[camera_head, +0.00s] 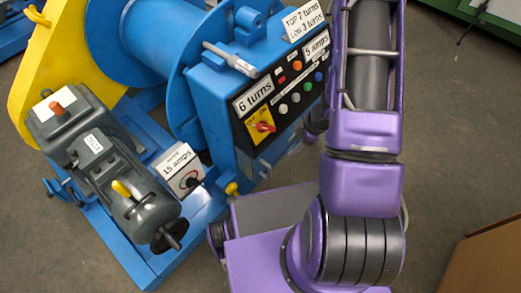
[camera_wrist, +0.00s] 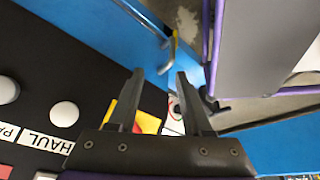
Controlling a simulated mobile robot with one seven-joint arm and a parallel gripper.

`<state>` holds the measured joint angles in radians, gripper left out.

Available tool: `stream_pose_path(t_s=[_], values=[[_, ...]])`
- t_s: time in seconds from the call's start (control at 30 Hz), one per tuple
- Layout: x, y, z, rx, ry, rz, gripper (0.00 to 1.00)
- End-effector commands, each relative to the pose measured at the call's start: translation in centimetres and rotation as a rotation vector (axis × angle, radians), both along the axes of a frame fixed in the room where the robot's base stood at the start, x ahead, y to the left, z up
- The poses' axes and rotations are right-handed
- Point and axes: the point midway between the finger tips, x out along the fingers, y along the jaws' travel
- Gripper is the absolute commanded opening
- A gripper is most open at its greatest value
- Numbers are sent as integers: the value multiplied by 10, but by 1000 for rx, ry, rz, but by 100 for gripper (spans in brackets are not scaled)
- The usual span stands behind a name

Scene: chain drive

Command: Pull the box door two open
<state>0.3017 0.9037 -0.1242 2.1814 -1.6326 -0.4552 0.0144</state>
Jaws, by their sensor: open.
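The blue control box (camera_head: 210,110) has a black front panel (camera_head: 300,85) with coloured buttons, a red switch on a yellow plate, and labels. I cannot tell which part is door two, and no door stands visibly open. In the wrist view my gripper (camera_wrist: 160,76) is open and empty, its two dark fingers apart over the panel's edge. The black panel (camera_wrist: 45,65) with white buttons fills the left.
A grey motor (camera_head: 105,165) and a small white box marked 15 amps (camera_head: 180,170) stand left of the control box on a blue frame (camera_head: 150,260). A yellow guard (camera_head: 50,70) and blue drum (camera_head: 165,40) are behind. A brown box (camera_head: 490,260) is at lower right; floor beside it is clear.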

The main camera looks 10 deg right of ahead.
Motion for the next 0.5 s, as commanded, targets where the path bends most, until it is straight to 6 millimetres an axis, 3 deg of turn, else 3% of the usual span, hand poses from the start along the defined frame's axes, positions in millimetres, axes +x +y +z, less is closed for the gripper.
stream_pose_path(t_s=[0.03, 0.17, 0.33, 0.5], values=[[-10, 3, -5, 26, 21, -15, 50], [-20, 9, -13, 55, 41, -29, 50], [-18, 17, -33, 58, 43, -28, 50], [-14, 30, -67, 57, 44, -27, 50]])
